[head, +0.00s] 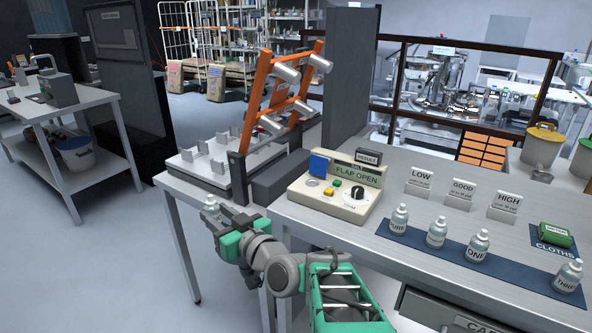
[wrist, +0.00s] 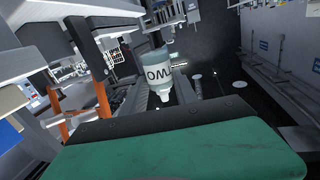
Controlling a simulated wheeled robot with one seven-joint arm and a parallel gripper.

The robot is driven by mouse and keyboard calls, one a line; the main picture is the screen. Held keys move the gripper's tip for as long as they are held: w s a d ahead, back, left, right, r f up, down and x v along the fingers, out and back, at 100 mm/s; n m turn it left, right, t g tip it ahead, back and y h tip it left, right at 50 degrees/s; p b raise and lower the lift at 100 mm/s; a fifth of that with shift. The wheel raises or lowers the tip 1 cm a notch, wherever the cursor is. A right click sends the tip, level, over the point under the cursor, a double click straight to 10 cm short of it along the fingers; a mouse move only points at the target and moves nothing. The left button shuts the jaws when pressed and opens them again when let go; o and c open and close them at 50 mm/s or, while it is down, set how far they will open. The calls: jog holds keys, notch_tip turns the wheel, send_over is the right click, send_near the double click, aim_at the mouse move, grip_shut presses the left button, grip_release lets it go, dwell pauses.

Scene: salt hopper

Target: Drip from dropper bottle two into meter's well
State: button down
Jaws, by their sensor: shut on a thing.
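Dropper bottle two (head: 211,207) is in my gripper (head: 213,218), at the left of the head view, beyond the bench's left end. In the wrist view the white and grey bottle (wrist: 157,72) has its label upside down, apparently reading TWO, with its nozzle toward the picture's bottom. In the head view it looks roughly upright. The fingers hide part of it. The beige meter (head: 336,192) stands on the bench to the right of my gripper, apart from it. Its display reads FLAP OPEN and a blue flap (head: 319,164) stands up. I cannot make out the well clearly.
Several dropper bottles, including ONE (head: 478,245) and THREE (head: 568,275), stand on a blue mat (head: 510,268). LOW, GOOD and HIGH cards (head: 463,190) stand behind them. An orange frame (head: 262,85) and a dark panel (head: 348,75) rise behind the meter.

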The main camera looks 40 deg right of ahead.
jog(key=d+r+m+g+h+b, duration=0.1)
jog(key=d+m+h, duration=0.2)
jog(key=d, duration=0.5)
jog(key=d+r+m+g+h, duration=0.1)
jog(key=d+m+h, duration=0.3)
jog(key=d, duration=0.5)
jog(key=d+r+m+g+h+b, duration=0.1)
jog(key=d+m+h, duration=0.2)
jog(key=d, duration=0.6)
jog(key=shift+s+d+r+m+g+h+b, duration=0.2)
jog(key=shift+s+d+m+g+h+b, duration=0.15)
jog(key=shift+h, duration=0.35)
jog(key=shift+a+f+b, duration=0.1)
jog(key=shift+f+b, duration=0.1)
jog(key=shift+b, duration=0.4)
